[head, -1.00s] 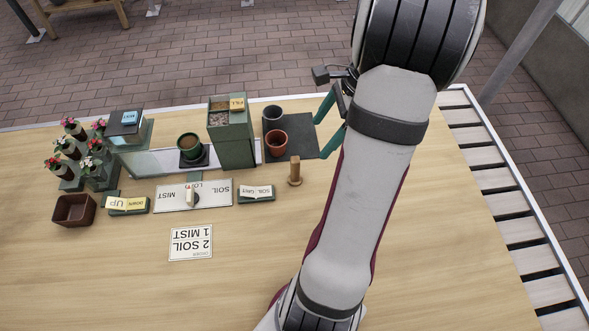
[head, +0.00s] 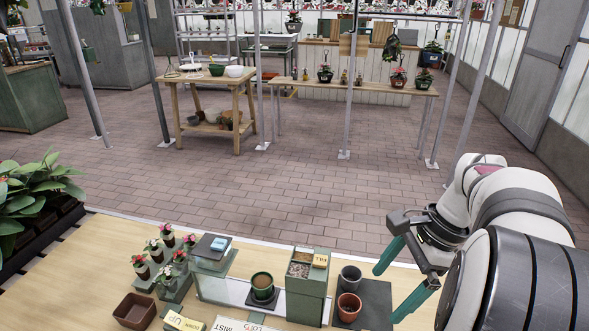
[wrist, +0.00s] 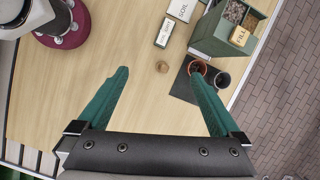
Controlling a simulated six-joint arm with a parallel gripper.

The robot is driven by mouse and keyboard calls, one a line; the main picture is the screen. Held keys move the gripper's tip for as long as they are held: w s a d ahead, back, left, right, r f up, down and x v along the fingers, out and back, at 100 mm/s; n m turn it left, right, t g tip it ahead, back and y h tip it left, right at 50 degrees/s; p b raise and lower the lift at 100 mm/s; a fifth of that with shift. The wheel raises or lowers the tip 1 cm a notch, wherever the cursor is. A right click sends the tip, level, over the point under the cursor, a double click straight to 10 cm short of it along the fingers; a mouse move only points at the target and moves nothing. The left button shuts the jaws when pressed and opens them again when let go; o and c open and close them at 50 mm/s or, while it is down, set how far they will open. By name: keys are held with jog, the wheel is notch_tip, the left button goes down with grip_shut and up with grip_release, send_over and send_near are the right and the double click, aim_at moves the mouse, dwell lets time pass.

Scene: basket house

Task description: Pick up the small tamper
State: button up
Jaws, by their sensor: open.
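The small wooden tamper (wrist: 162,66) stands on the table. In the wrist view I see it from above as a small tan round shape, between and slightly beyond my fingertips. It is outside the head view. My gripper (wrist: 160,76) has its two green fingers spread wide with nothing between them. In the head view, my gripper (head: 386,294) is at the right, beside the dark mat with the pots. The tamper appears well below the fingers and not touched.
A terracotta pot (head: 348,307) and a grey pot (head: 350,276) stand on a dark mat (head: 375,300). A green soil bin (head: 308,295) stands left of them. A green pot (head: 262,286) and small flowers (head: 152,247) are farther left. Bare table (wrist: 130,40) surrounds the tamper.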

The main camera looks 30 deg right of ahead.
jog(key=s+a+f+n+g+h, duration=0.1)
jog(key=s+a+f+n+g, duration=0.1)
jog(key=a+n, duration=1.1)
jog(key=a, duration=1)
jog(key=shift+s+a, duration=0.2)
jog(key=shift+a, duration=0.1)
jog(key=s+a+f+n, duration=0.1)
jog(key=s+a+n, duration=0.1)
jog(key=s+n, duration=0.1)
jog(key=s+a+f+n, duration=0.1)
jog(key=s+a, duration=0.1)
jog(key=shift+a+f+n+h, duration=0.1)
jog(key=shift+f+n+h, duration=0.2)
jog(key=shift+n, duration=0.1)
jog(key=c, duration=0.3)
jog(key=shift+c, duration=1.5)
